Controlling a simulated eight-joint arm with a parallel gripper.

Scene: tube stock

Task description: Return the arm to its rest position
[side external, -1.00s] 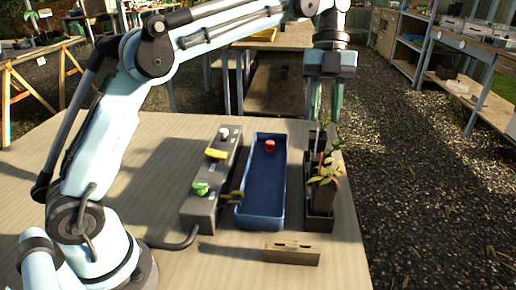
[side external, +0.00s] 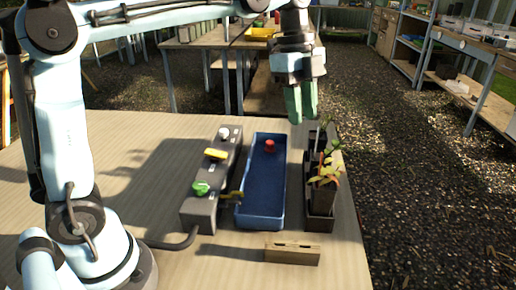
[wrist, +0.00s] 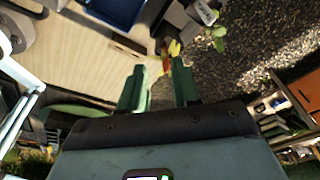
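My gripper (side external: 302,112) hangs above the far end of the table, with its green fingers pointing down. In the wrist view its two fingers (wrist: 158,76) stand apart with nothing between them. In the side view it is over and slightly left of a dark narrow tray (side external: 319,224) holding potted seedlings, clear of them. My arm is raised and bent, its forearm roughly level.
On the table (side external: 110,160) are a grey control box (side external: 203,212) with coloured knobs, a blue tray (side external: 263,222) with a red item (side external: 269,146), and a small wooden block (side external: 292,254). A seedling with reddish leaves (side external: 325,172) rises from the dark tray. The table's left part is clear.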

